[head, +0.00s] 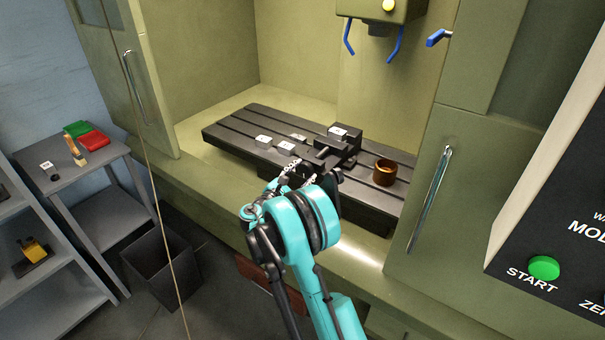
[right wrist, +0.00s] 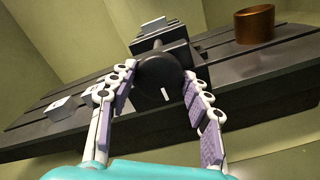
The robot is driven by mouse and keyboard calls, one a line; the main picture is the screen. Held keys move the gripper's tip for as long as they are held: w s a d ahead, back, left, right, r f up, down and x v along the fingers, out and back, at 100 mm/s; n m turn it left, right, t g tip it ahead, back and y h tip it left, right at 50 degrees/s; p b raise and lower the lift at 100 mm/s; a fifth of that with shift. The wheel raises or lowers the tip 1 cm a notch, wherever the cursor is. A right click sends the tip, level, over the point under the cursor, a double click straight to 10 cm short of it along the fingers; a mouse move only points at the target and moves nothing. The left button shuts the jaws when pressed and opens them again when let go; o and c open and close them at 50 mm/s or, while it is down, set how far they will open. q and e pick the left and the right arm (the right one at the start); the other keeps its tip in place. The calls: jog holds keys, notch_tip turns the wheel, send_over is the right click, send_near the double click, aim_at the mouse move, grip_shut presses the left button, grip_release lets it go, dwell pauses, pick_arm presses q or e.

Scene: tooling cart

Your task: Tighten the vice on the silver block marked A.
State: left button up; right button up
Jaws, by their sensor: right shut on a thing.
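The dark vice (head: 343,146) stands on the slotted machine table, and its jaw end shows in the right wrist view (right wrist: 165,42). A silver block (head: 338,131) with a pale marked top sits at the vice's jaws; it also shows at the top of the right wrist view (right wrist: 153,23). Its letter is too small to read. My right gripper (right wrist: 160,82) is shut on the round black vice handle (right wrist: 159,72) at the vice's front, a finger on either side. In the head view my right gripper (head: 309,180) partly hides the handle. My left gripper is not in view.
Several other silver blocks (head: 263,139) lie on the slotted table (head: 235,127) left of the vice. A brown cup-like ring (head: 384,173) stands right of it. Cabinet doors (head: 440,190) flank the opening. A control panel with a green START button (head: 544,268) is at right.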

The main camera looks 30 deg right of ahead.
jog(key=o, duration=1.2)
jog(key=shift+c, duration=0.2)
jog(key=v, duration=1.2)
